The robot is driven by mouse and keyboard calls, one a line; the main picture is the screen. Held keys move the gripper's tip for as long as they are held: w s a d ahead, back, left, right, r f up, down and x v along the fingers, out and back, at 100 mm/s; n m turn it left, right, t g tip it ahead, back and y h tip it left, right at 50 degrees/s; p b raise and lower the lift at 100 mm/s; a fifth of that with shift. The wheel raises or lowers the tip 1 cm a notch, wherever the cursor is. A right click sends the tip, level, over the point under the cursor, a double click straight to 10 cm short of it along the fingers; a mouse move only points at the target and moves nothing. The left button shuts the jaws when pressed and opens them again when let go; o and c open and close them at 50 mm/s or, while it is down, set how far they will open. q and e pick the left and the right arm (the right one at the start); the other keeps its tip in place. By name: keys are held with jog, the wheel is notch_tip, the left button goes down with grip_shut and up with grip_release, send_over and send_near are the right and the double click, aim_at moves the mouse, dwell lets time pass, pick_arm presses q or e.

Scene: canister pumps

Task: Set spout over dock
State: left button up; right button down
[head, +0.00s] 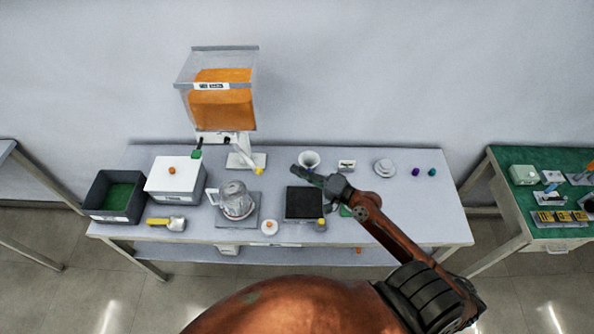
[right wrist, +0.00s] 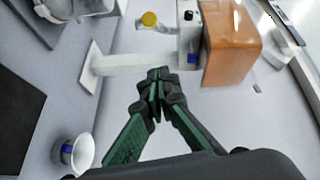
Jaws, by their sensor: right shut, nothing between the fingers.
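A clear canister of orange material (head: 222,105) stands on a white stand at the back of the table. A white angled piece (head: 243,152) under it, with a yellow end, looks like the spout. A grey plate (head: 252,222) bears a glass jug (head: 236,199); I cannot tell whether this plate or the black square pad (head: 304,203) is the dock. My right gripper (head: 297,171) is shut and empty, above the table by the white cup. My left gripper is out of view.
A white cup (head: 309,159) is close to my right gripper. A white box (head: 175,179), a dark bin (head: 115,194) and a yellow-handled scoop (head: 167,223) are at the left. A white round dish (head: 385,166) is at the right. The table's right front is mostly clear.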

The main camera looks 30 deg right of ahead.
jog(key=w+a+f+p, duration=0.1)
jog(key=w+a+p, duration=0.2)
jog(key=w+a, duration=0.3)
jog(key=shift+a, duration=0.35)
jog(key=shift+s+a+p, duration=0.1)
jog(key=shift+p, duration=0.2)
